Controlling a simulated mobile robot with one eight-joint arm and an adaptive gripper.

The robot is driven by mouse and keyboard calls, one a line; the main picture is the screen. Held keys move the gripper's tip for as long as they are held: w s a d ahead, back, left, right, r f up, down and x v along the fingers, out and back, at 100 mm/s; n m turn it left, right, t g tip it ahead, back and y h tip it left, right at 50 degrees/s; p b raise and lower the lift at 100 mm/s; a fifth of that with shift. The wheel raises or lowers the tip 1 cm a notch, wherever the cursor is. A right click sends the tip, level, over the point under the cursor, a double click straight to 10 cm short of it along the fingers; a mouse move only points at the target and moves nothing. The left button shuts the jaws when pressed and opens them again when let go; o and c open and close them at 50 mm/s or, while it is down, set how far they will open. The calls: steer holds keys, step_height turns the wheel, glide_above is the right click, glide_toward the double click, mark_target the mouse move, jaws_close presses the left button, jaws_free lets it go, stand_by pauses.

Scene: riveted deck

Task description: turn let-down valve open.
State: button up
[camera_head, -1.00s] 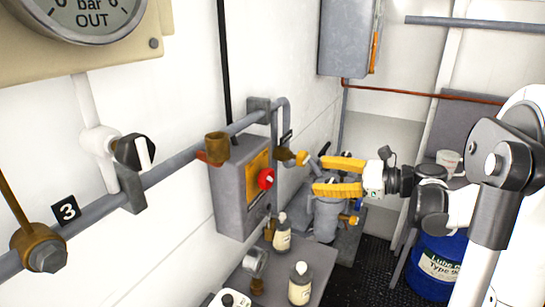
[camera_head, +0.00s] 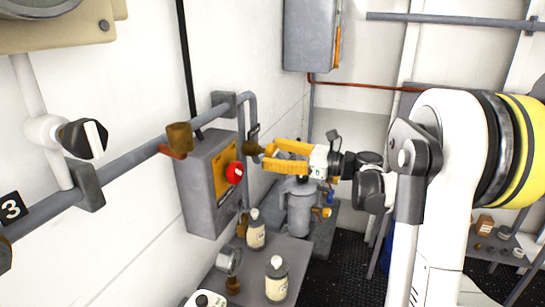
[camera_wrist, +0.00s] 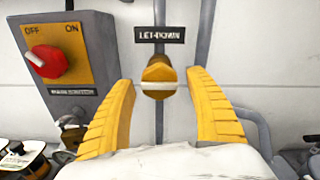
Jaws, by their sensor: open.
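The let-down valve (camera_wrist: 158,78) sits on a vertical grey pipe, under a dark "LET-DOWN" label (camera_wrist: 160,35). It has a brass body, and a pale bar lies level across its front. In the head view the valve (camera_head: 253,148) is small, at the pipe's bend near the wall. My gripper (camera_wrist: 160,84) is open, with one yellow finger on each side of the valve in the wrist view. In the head view my gripper (camera_head: 270,155) points at the valve from the right, its tips close to it. I cannot tell whether they touch it.
A grey switch box (camera_head: 205,190) with a red knob (camera_head: 234,172) is on the wall just left of the valve. Bottles (camera_head: 276,279) and a loose gauge (camera_head: 228,261) stand on a bench below. A grey canister (camera_head: 299,208) is under my gripper. A black-handled valve (camera_head: 84,138) is further left.

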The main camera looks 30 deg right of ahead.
steer(key=shift+a, duration=0.1)
steer(key=c, duration=1.2)
